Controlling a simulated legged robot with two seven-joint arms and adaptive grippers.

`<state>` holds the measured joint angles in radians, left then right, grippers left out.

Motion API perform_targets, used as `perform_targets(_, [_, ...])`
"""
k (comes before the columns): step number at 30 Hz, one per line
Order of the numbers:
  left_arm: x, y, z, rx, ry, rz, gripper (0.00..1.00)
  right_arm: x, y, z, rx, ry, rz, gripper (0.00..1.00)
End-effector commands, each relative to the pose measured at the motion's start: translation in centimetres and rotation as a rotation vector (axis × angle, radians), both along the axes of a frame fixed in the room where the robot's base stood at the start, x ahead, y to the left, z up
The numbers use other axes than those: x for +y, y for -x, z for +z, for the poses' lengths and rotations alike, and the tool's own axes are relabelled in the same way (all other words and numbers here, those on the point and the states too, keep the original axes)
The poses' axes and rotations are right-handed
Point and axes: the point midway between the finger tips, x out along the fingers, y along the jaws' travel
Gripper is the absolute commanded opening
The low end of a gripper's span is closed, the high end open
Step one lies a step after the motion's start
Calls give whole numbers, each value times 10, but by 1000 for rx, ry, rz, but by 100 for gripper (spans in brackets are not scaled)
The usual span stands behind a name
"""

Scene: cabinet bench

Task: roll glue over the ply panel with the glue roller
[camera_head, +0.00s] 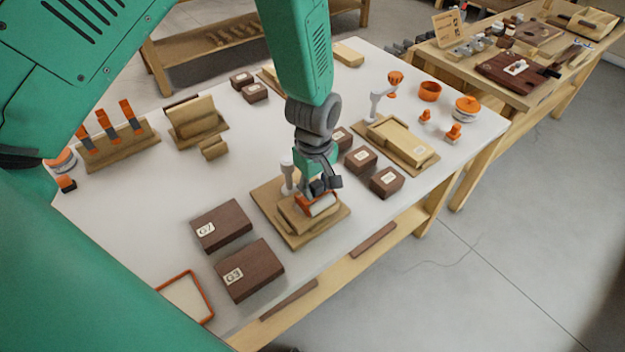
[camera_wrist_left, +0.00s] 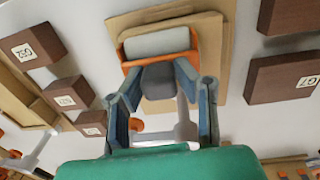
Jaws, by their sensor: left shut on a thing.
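My left gripper (camera_head: 320,186) is shut on the grey handle of the glue roller (camera_head: 318,204), which has an orange frame and a pale cylinder. In the left wrist view the gripper's fingers (camera_wrist_left: 158,84) close around the handle, and the roller's cylinder (camera_wrist_left: 157,42) lies across the panel. The ply panel (camera_head: 294,216) is a light wood piece on a wider tan board (camera_head: 302,240) near the bench's front edge. The roller is over the panel and looks in contact, but I cannot be sure. A white clamp (camera_head: 288,178) stands at the board's back side. My right gripper is not in view.
Dark brown blocks (camera_head: 248,270) lie left of the board, and smaller ones (camera_head: 386,182) lie to its right. An orange-rimmed tray (camera_head: 186,296) is at the front left.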

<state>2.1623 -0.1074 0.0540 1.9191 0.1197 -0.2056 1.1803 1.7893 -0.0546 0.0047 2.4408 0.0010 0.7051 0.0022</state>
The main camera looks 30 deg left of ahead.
Motion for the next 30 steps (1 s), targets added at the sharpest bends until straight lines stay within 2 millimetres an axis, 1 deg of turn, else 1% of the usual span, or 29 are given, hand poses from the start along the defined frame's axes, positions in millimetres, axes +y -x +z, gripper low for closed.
perform_targets(11, [-1,-1,-1,-2,1,1,0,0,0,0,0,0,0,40])
perform_targets(24, [20,-10,1,-2,1,2,0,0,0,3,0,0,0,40])
perform_targets(30, [22,-10,1,-2,1,1,0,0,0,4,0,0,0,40])
